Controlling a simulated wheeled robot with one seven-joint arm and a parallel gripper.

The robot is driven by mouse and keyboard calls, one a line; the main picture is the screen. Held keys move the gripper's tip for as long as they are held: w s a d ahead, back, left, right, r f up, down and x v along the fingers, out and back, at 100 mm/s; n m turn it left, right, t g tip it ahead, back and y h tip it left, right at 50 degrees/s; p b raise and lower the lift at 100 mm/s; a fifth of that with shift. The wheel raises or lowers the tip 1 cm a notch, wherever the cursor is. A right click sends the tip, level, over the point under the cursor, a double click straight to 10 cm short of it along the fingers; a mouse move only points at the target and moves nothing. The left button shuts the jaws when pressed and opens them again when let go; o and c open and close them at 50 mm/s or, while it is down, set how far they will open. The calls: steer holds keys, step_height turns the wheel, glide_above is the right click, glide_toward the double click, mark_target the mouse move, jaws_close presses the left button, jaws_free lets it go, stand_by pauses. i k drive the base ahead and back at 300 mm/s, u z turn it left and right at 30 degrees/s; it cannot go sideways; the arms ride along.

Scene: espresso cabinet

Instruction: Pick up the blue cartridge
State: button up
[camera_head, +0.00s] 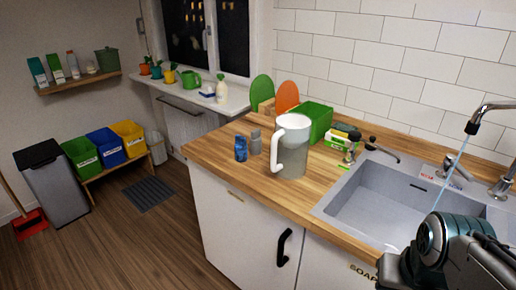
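The blue cartridge (241,148) is a small upright blue piece on the wooden counter, near its front left edge. A similar grey cartridge (255,142) stands close on its right. Part of my arm shows at the lower right corner, in front of the sink, well to the right of the blue cartridge. My gripper's fingers do not show in the view.
A white-handled pitcher (290,145) stands just right of the cartridges. A green bin (313,119) and green and orange boards are behind. The sink (375,203) with running tap (476,122) is at right. The wooden counter (215,147) is clear left of the blue cartridge.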

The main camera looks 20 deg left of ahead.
mark_target(241, 146)
steer(key=k, duration=0.15)
steer(key=u, duration=2.2)
steer(key=i, duration=3.1)
steer(key=z, duration=3.55)
